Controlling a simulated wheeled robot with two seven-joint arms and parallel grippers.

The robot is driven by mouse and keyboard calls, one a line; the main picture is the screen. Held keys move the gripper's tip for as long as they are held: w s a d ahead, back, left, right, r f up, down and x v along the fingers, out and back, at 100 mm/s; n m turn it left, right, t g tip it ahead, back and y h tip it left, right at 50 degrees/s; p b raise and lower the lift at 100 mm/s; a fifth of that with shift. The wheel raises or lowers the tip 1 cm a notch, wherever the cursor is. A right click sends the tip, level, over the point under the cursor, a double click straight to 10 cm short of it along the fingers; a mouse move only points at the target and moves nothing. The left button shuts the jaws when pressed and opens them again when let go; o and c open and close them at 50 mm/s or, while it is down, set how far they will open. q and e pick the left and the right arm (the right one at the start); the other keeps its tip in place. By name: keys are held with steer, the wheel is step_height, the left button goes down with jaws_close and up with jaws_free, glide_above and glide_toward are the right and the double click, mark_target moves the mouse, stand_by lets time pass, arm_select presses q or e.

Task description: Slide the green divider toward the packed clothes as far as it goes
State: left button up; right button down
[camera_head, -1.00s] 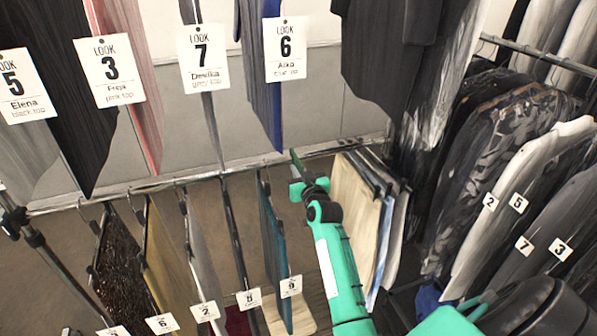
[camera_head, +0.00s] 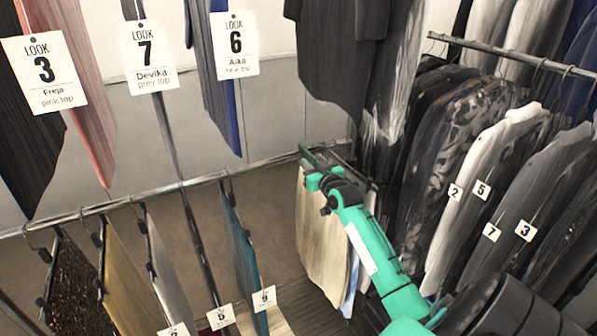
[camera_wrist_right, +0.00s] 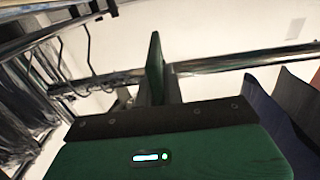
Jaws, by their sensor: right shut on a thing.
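The green divider (camera_wrist_right: 154,52) is a thin upright plate, seen nearly edge-on in the right wrist view at the rail. Its thin top also shows at the gripper's tip in the head view (camera_head: 303,151). My right gripper (camera_head: 313,168) is shut on it; in the right wrist view the fingers stand on both sides of the plate. The packed clothes (camera_head: 322,235), beige with bluish ones behind, hang at the right end of the low rail, close beside the gripper. My arm covers part of them. I cannot tell whether divider and clothes touch. My left gripper is not in view.
The low rail (camera_head: 120,202) crosses the view. Left of the divider a teal garment (camera_head: 240,255) and several others hang spaced apart, with a clear gap between. Tagged tops (camera_head: 236,45) hang above. Bagged garments (camera_head: 455,140) crowd a rack on the right.

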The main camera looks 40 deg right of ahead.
steer(key=shift+s+d+r, duration=0.1)
steer(key=shift+d, duration=0.2)
steer(key=c, duration=1.7)
jaws_free()
steer(key=shift+o, duration=0.9)
steer(key=shift+d, duration=0.2)
steer(key=shift+a, duration=0.1)
steer(key=b+v, duration=0.3)
steer(key=v, duration=1)
steer(key=shift+s, duration=0.45)
